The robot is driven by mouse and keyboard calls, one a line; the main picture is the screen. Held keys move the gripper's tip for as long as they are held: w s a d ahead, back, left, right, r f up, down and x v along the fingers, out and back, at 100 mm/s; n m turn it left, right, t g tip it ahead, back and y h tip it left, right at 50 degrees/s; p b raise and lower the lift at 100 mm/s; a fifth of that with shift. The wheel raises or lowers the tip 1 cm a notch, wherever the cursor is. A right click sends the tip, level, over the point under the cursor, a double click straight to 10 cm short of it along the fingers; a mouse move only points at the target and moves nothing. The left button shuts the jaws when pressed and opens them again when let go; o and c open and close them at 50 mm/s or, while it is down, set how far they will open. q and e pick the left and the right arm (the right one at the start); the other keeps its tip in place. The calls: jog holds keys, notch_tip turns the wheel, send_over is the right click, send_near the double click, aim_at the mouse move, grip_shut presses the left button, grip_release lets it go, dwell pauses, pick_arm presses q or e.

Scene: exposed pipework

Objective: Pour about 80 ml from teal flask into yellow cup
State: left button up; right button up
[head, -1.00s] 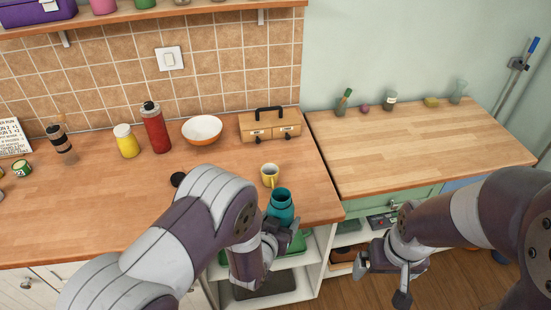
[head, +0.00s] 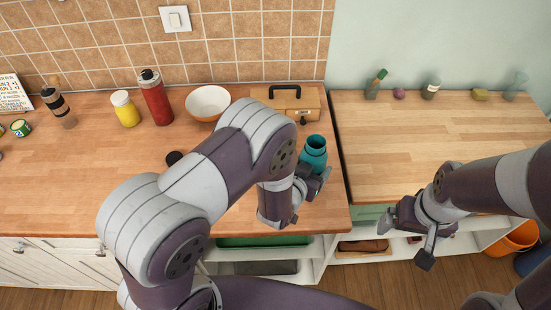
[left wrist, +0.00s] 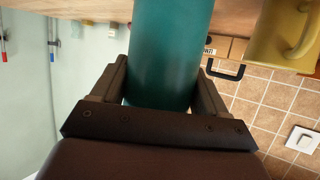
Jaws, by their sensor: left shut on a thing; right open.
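The teal flask (head: 314,153) is upright near the right end of the wooden counter, its open mouth up. My left gripper (head: 312,182) is shut around it. In the left wrist view, the flask (left wrist: 170,55) stands between both fingers of the gripper (left wrist: 165,88). The yellow cup (left wrist: 282,38) shows at the upper right of the left wrist view, beside the flask and apart from it. In the head view the cup is hidden behind my left arm. My right gripper (head: 412,238) is open and empty, in front of the right-hand counter.
On the counter (head: 90,190) stand a red bottle (head: 156,100), a yellow jar with a white lid (head: 126,112), a bowl (head: 207,106) and a wooden box with a black handle (head: 290,102). The right-hand counter (head: 430,140) is mostly clear, with small items along its back.

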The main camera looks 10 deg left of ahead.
pick_arm(q)
jog(key=shift+w, duration=0.15)
